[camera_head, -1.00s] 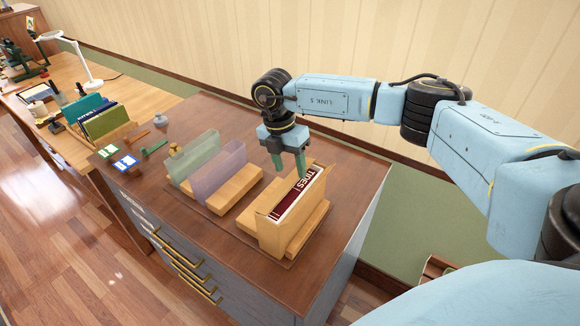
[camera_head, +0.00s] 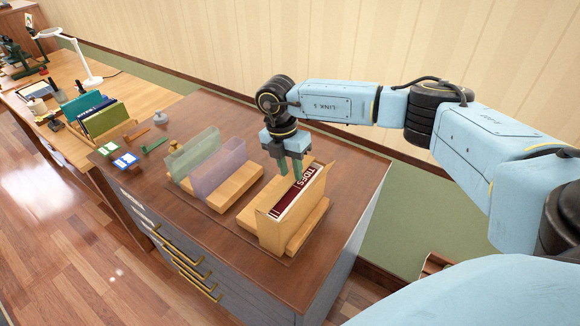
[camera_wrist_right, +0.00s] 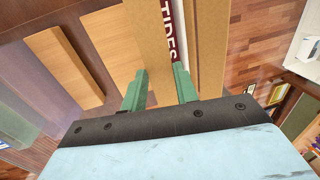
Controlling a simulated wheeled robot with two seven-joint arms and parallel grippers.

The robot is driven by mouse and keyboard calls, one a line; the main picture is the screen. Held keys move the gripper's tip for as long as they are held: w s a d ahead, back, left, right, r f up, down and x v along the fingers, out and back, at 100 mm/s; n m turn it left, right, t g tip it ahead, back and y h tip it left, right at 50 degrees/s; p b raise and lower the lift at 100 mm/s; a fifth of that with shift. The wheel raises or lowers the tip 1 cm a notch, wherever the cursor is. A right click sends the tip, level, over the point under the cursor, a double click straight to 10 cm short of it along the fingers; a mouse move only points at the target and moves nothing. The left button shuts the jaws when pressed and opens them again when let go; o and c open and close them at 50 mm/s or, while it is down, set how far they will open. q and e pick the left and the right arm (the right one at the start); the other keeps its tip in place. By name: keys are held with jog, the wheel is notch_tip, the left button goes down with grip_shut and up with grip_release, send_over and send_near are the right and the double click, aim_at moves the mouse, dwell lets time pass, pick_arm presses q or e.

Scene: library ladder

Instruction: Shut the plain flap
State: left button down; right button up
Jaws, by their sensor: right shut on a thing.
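A tan slipcase (camera_head: 303,217) stands on a wooden stand on the cabinet, with a dark red and white book marked TIDES (camera_head: 291,197) inside. The book also shows in the right wrist view (camera_wrist_right: 171,30). My right gripper (camera_head: 290,172) points down at the case's far end. In the right wrist view its green fingers (camera_wrist_right: 160,90) stand on either side of a plain tan flap (camera_wrist_right: 157,80) and are shut on it. The fingers partly hide this flap in the head view. My left gripper is not in view.
A green translucent panel (camera_head: 196,155) and a purple one (camera_head: 218,170) stand on wooden blocks left of the case. Small tools and cards (camera_head: 126,160) lie at the cabinet's left end. A desk (camera_head: 150,92) with a book rack stands further left.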

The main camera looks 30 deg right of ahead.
aim_at(293, 177)
jog(key=shift+s+d+f+t, duration=0.15)
jog(key=shift+s+t, duration=0.1)
jog(key=shift+t, duration=0.25)
jog(key=shift+s+t+y, duration=0.1)
jog(key=shift+t+y, duration=0.3)
jog(key=shift+t, duration=0.1)
jog(key=o, duration=1)
notch_tip(293, 177, up, 14)
jog(key=shift+f+b, duration=0.25)
jog(key=shift+b, duration=0.7)
